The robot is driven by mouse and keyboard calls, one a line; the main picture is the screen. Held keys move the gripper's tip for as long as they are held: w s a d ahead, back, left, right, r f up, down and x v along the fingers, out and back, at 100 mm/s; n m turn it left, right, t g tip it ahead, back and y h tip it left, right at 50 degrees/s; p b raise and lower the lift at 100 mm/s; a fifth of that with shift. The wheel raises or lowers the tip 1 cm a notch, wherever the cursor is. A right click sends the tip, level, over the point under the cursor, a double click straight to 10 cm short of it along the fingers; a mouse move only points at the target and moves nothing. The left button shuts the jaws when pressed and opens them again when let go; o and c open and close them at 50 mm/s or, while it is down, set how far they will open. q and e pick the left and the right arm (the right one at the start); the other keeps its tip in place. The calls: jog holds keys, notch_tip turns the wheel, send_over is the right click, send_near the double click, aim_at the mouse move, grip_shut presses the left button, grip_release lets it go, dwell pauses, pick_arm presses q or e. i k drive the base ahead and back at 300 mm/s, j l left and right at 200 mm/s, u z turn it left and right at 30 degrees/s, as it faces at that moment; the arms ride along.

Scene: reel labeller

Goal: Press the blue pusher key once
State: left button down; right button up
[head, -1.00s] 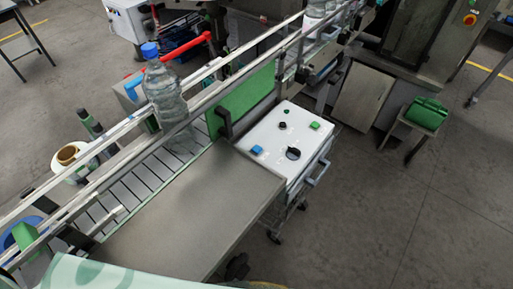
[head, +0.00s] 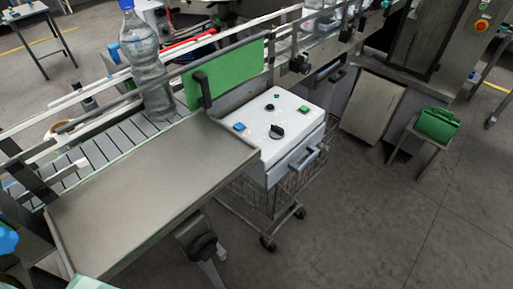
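The blue pusher key (head: 239,127) is a small raised blue block on the left corner of a white control box (head: 262,146). It shows clearly and nothing covers it. A green key (head: 304,109) sits at the right of the same top face. A black rotary knob (head: 277,131) lies between them, nearer the front, with a small black button (head: 269,107) and a small green light or button (head: 277,96) behind. Neither of my grippers shows in the head view, so nothing of mine is seen near the key.
A steel table (head: 150,190) lies left of the box. A conveyor with metal rails carries a blue-capped water bottle (head: 147,65).

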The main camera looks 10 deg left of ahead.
aim_at(239, 126)
jog(key=u, duration=0.5)
jog(key=i+l+u, duration=0.15)
jog(key=l+u, duration=0.75)
jog(key=l, duration=0.85)
jog(key=i+l+u, duration=0.1)
jog(key=l, duration=0.5)
